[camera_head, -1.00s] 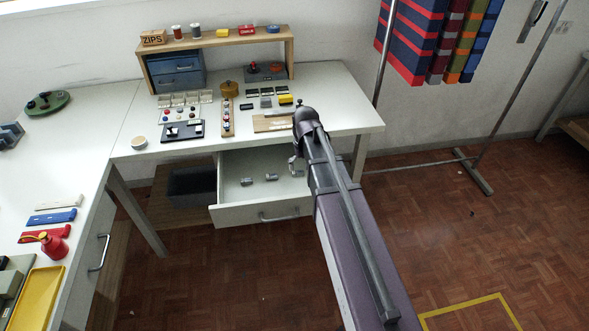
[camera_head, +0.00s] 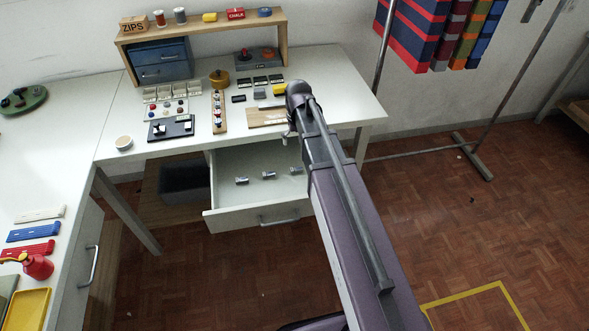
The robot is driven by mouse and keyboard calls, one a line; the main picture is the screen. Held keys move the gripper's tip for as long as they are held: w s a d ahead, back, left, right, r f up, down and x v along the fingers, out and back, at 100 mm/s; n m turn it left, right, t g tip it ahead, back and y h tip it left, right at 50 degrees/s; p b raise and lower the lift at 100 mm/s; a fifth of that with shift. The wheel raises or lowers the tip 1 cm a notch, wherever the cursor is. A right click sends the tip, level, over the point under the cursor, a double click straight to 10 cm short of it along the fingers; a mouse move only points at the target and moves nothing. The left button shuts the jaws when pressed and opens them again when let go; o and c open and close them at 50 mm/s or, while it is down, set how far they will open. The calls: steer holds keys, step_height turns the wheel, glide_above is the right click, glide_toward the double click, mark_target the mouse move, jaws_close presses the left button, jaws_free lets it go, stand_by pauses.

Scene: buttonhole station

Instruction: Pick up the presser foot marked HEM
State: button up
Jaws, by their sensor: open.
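An open white drawer (camera_head: 230,217) under the table holds three small grey metal pieces that look like presser feet. They are a left one (camera_head: 241,181), a middle one (camera_head: 268,175) and a right one (camera_head: 296,170). Their markings are too small to read, so I cannot tell which says HEM. My gripper (camera_head: 288,136) is open, pointing down near the drawer's back edge, above and behind the right piece in the picture. It looks empty and apart from the pieces. My arm hides part of the gripper and the drawer's right side.
The white table (camera_head: 345,95) above the drawer carries a wooden board (camera_head: 262,118), a black tray (camera_head: 165,131) and small parts. A dark bin (camera_head: 185,185) stands left of the drawer. A garment rack (camera_head: 470,155) stands right. The floor in front is clear.

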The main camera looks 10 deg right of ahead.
steer(key=shift+a+f, duration=0.1)
steer(key=b, duration=0.9)
glide_above(296, 169)
step_height(296, 169, down, 8)
steer(key=shift+f, duration=0.25)
steer(key=shift+f, duration=0.15)
steer(key=shift+f+b, duration=2.45)
steer(key=c, duration=1.1)
